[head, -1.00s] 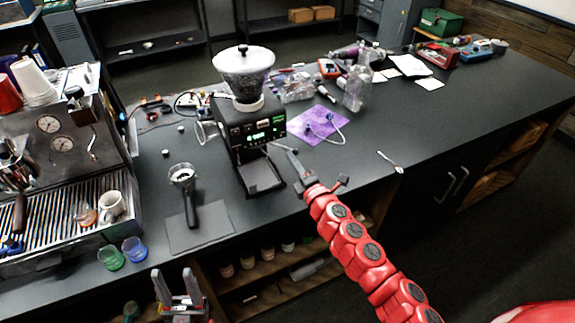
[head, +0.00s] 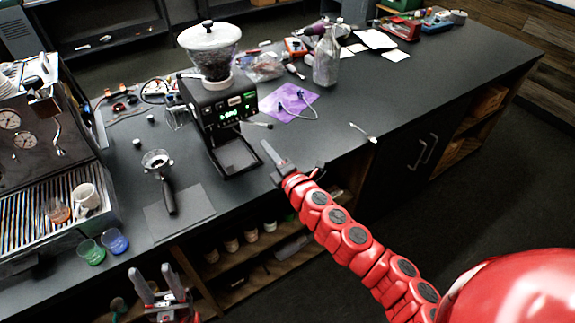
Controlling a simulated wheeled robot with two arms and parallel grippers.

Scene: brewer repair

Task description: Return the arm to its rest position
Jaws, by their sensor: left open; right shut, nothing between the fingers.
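My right gripper (head: 273,160) is at the end of the red arm (head: 345,235) that comes in from the lower right. It is shut with nothing in it, near the counter's front edge, to the right of the black grinder's base, and apart from it. My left gripper (head: 154,281) is at the lower left, below the counter's front edge. Its two fingers are spread apart and empty. Most of my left arm is out of view.
The grinder (head: 222,112) with its clear hopper stands on the dark counter (head: 430,95). Green (head: 91,252) and blue (head: 115,241) cups stand near the front edge. A spoon (head: 362,131) lies right. Floor at right is clear.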

